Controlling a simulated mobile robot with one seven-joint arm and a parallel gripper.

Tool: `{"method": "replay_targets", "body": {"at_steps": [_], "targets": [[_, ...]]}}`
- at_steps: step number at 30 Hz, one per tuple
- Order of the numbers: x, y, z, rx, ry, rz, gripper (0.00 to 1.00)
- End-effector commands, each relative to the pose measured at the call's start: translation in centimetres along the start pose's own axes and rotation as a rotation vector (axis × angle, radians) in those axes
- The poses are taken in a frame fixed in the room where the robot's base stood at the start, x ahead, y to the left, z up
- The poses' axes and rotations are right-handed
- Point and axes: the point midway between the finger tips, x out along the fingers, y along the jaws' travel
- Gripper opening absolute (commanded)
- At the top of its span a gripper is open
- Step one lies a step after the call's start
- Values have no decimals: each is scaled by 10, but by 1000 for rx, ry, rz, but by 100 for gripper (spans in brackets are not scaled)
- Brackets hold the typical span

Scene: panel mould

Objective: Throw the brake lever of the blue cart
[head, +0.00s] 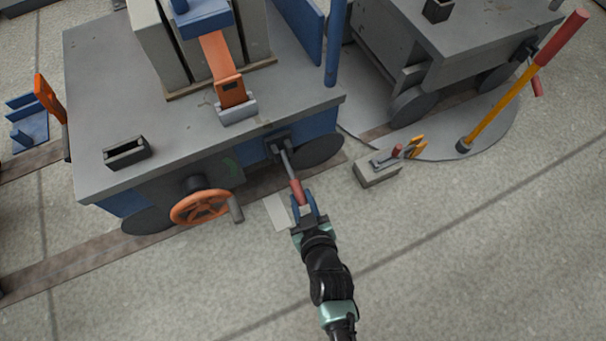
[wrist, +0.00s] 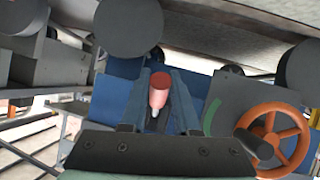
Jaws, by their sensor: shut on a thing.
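The blue cart (head: 85,90) has a grey top and blue sides and stands on rails. Its brake lever (head: 290,170) is a grey bar with a red grip, slanting down and outward from a dark bracket on the cart's side. My gripper (head: 308,207) is at the red grip, its blue fingers on either side. In the wrist view the red grip (wrist: 158,90) stands between the two fingers of my gripper (wrist: 159,98), which are shut on it. The bar behind the grip is mostly hidden in the wrist view.
A grey box with a small lever (head: 378,172) stands on the floor to the right. A yellow pole with a red grip (head: 500,95) rises farther right. The floor in front is clear.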

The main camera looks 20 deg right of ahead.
Motion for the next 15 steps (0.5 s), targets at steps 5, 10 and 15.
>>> {"method": "replay_targets", "body": {"at_steps": [5, 10, 15], "targets": [[2, 0, -1, 3, 13, 2, 0], [2, 0, -2, 3, 14, 2, 0], [2, 0, -2, 3, 14, 2, 35]]}}
